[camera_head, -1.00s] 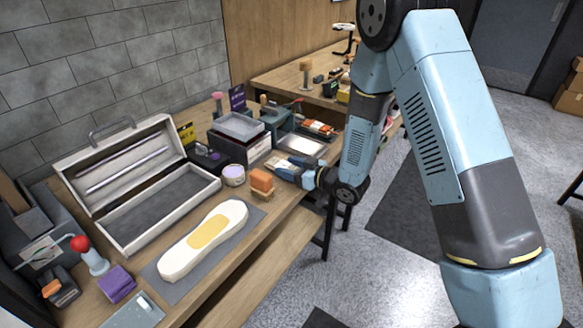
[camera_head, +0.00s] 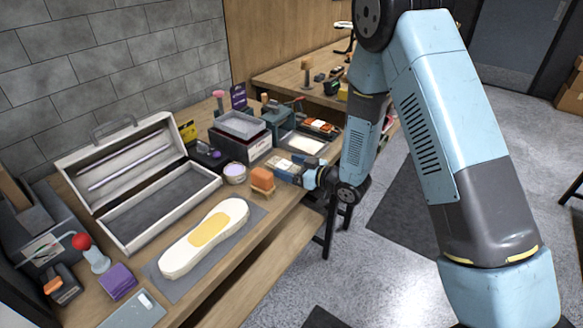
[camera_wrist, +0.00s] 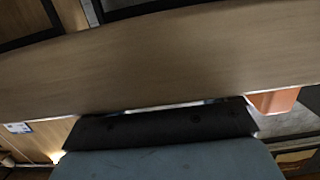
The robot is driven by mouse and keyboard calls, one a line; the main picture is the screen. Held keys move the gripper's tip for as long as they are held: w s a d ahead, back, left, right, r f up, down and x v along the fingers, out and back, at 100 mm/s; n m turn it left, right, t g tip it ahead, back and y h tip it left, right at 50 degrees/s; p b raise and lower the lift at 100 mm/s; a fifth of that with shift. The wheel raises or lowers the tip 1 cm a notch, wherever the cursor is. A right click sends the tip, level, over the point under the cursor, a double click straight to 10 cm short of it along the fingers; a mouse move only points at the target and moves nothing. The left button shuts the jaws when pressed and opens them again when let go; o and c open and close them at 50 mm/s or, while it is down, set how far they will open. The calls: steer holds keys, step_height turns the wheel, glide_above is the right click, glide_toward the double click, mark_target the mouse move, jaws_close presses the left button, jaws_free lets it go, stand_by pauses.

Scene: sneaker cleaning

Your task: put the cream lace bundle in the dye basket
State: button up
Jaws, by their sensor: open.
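My gripper (camera_head: 281,170) is open, low over the workbench, just right of the orange brush. A small pale patch shows at its fingers; I cannot tell whether it is the cream lace bundle or part of the gripper. In the wrist view, the dark front edge of my gripper (camera_wrist: 160,125) lies before bare wood, with no lace visible between fingers. I cannot clearly pick out the dye basket. A dark box with a grey translucent bin (camera_head: 240,124) stands behind my gripper, and a dark tray with a white flat piece (camera_head: 306,143) lies behind it to the right.
The orange brush (camera_head: 262,180) and a round lilac-topped jar (camera_head: 235,172) stand close left of my gripper. An open case (camera_head: 160,210) is at the left. The bench front edge is close to my gripper.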

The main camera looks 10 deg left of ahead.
steer(key=v, duration=1.3)
steer(key=shift+s+d+r, duration=0.15)
steer(key=shift+s+d, duration=0.1)
steer(key=shift+s, duration=0.1)
steer(key=shift+w, duration=0.1)
